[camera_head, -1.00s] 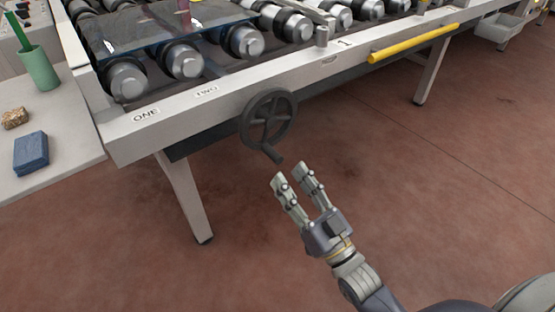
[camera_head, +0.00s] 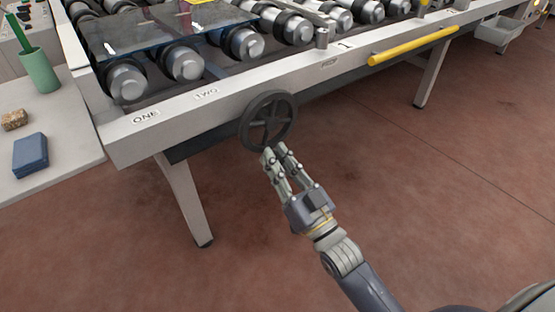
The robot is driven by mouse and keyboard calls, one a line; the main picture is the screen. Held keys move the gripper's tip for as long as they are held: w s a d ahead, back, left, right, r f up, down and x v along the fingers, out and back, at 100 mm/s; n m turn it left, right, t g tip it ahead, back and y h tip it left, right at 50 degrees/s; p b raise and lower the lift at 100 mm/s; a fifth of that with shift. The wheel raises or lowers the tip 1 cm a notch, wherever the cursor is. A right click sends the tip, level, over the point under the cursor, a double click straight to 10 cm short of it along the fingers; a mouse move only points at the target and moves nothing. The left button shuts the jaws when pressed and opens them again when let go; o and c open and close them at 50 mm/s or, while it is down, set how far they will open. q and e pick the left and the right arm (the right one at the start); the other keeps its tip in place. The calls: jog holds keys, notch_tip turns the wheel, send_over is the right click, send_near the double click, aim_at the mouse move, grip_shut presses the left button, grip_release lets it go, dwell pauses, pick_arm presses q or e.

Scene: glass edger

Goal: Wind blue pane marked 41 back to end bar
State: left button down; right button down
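A bluish see-through pane (camera_head: 150,34) lies on the rollers at the upper left; no number on it is readable. A dark spoked handwheel (camera_head: 268,121) sits on the front rail of the machine, right of the label TWO. My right gripper (camera_head: 274,152) is at the wheel's lower rim, where its handle is. Its fingers are close together around the handle and hide it. The end bar cannot be made out for certain. My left gripper is not in view.
Labels ONE (camera_head: 145,117) and TWO (camera_head: 206,94) mark the rail. A yellow bar (camera_head: 413,46) runs along the rail further right. A side table (camera_head: 70,160) at the left holds a green cup (camera_head: 39,71), a blue block (camera_head: 30,153) and a brown block (camera_head: 14,120). The floor in front is clear.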

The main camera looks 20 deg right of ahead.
aim_at(283, 131)
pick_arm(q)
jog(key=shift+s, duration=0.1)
